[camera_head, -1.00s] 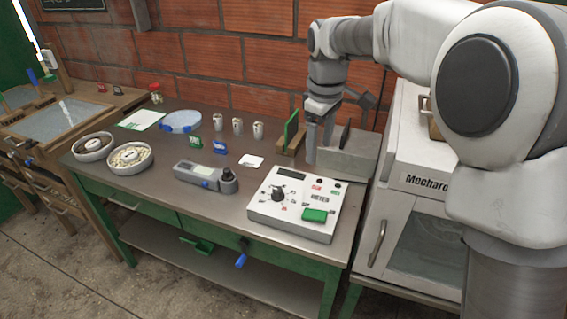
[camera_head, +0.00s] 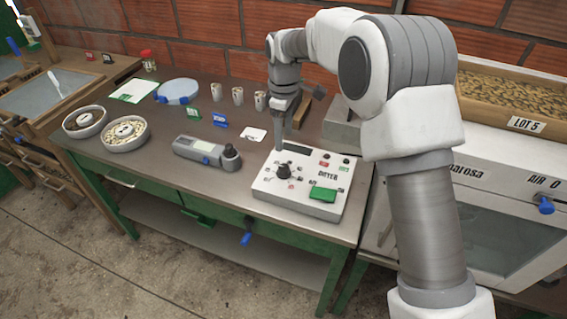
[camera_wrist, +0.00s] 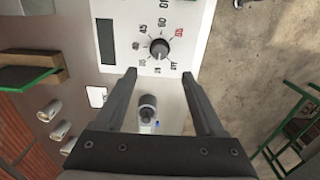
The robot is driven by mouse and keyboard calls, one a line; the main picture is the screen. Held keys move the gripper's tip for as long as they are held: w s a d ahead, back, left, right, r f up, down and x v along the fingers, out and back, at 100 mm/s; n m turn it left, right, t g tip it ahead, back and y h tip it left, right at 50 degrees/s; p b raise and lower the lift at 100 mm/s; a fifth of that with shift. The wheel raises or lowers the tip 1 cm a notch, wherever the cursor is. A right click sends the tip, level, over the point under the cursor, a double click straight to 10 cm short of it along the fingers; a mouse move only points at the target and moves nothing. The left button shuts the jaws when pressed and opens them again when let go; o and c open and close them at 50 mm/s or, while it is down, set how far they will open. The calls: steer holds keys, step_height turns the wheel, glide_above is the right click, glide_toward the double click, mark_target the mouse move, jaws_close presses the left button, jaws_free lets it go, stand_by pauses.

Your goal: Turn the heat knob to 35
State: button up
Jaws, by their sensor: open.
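The heat knob (camera_head: 283,171) is a small dark round knob on the left part of the white dryer control box (camera_head: 318,211), ringed by printed marks. In the wrist view the knob (camera_wrist: 159,48) sits just beyond and between my fingertips, with numbers around it; its pointer direction is too small to tell. My gripper (camera_head: 289,138) is open and empty, pointing down near the back left of the box, apart from the knob. Its two spread fingers (camera_wrist: 160,75) also show in the wrist view. The box has a dark display (camera_head: 293,147) and a green switch (camera_head: 323,194).
A grey handheld meter (camera_head: 200,150) lies left of the box. Several white cups (camera_head: 237,95), two bowls (camera_head: 125,133) and small tags stand farther left. A white cabinet (camera_head: 500,200) with a LOT 5 tray (camera_head: 520,100) is at right.

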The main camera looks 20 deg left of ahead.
mark_target(284, 167)
step_height(284, 167, down, 11)
steer(key=shift+f, duration=0.1)
stand_by(0.3)
jaws_close()
